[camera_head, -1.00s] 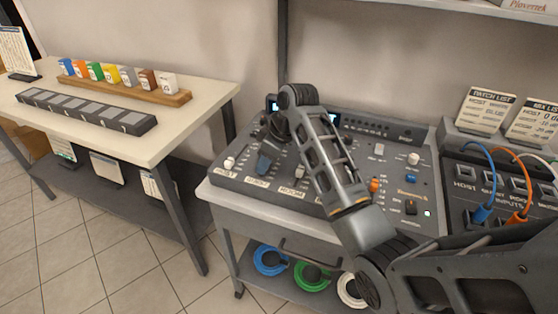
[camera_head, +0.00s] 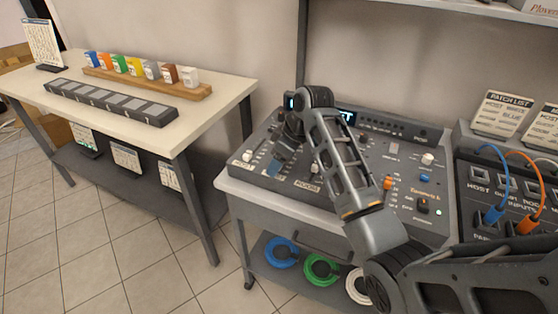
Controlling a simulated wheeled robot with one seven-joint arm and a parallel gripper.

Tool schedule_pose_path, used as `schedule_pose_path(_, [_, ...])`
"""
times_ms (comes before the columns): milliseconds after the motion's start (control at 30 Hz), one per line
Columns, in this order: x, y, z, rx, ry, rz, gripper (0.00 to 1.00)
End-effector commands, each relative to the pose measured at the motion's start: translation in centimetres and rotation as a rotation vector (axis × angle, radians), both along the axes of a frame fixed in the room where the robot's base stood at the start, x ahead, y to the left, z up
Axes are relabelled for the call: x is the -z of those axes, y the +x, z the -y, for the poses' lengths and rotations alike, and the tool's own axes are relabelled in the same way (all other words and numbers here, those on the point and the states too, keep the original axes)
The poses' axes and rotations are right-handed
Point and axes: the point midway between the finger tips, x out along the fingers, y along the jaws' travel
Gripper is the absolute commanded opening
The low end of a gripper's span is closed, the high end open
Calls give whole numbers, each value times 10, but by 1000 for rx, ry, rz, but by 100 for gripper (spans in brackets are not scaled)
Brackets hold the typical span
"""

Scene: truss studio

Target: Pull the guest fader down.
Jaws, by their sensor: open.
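The mixing console (camera_head: 345,200) is a dark grey sloped panel on a cart. The host fader's white knob (camera_head: 247,156) stands at its left, and the room fader's pale knob (camera_head: 315,168) stands right of my gripper. My gripper (camera_head: 277,164) points down over the guest fader's strip between them, low at the panel's front. Its fingertips look bluish. The guest fader's knob is hidden behind or between the fingers. I cannot tell whether they touch it. My gripper is open.
An orange knob (camera_head: 388,182), a blue button (camera_head: 425,177) and a dark switch (camera_head: 422,205) sit right of my forearm. A patch panel with blue and orange cables (camera_head: 541,185) stands at the right. A table (camera_head: 213,113) with coloured blocks stands at the left.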

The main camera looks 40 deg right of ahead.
Motion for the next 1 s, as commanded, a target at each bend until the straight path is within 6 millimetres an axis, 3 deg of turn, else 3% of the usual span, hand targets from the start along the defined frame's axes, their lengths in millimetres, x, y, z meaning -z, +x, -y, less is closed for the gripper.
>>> schedule_pose_path(233, [-8, -3, 2, 2, -1, 1, 57])
schedule_pose_path(633, [-63, -24, 9, 1, -1, 3, 57])
schedule_pose_path(1000, [-72, -28, 10, 0, 0, 0, 57])
